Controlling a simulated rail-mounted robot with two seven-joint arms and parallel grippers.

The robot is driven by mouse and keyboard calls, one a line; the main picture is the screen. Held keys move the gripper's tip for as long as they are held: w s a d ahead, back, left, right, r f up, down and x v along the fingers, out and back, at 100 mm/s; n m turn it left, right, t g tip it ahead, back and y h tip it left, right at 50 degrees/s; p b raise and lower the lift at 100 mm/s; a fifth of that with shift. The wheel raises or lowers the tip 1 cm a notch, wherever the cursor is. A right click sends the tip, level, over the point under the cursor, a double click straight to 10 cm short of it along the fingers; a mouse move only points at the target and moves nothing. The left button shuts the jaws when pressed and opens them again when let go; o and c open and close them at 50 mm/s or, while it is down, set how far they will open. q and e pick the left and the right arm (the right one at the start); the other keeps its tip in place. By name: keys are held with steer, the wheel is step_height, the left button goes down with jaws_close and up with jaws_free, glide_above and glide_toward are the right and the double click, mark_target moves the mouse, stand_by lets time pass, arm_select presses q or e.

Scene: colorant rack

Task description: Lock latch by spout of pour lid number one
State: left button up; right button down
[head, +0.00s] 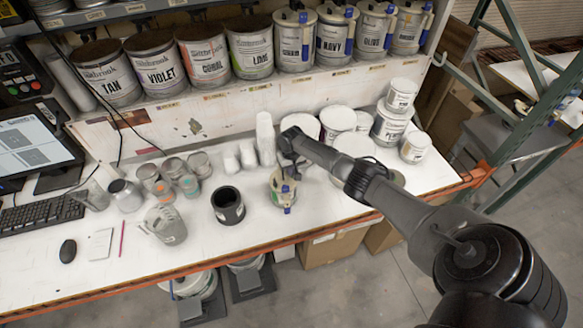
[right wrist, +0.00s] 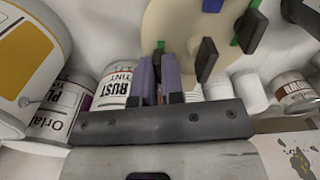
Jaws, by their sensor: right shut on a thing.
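The pour lid (head: 283,181) is cream, with blue and dark parts, on a small can on the bench, right of the black pot. In the right wrist view the round lid (right wrist: 190,45) fills the upper middle, with black upright tabs and green and blue bits near its rim. My right gripper (head: 288,168) is over the far side of the lid. In the wrist view its two fingers (right wrist: 159,78) are close together at the lid's edge, shut on a small dark piece, apparently a latch. Fingers and arm partly hide it. My left gripper is out of view.
White cups (head: 265,135) stand behind the lid, and pale tubs (head: 391,125) to the right. A shelf of labelled cans (head: 250,48) is above. The bench front is clear.

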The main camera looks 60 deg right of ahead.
stand_by(0.6)
steer(key=c, duration=1.2)
jaws_free()
steer(key=shift+r, duration=0.1)
steer(key=shift+r, duration=0.3)
step_height(320, 180, up, 13)
steer(key=shift+r, duration=0.1)
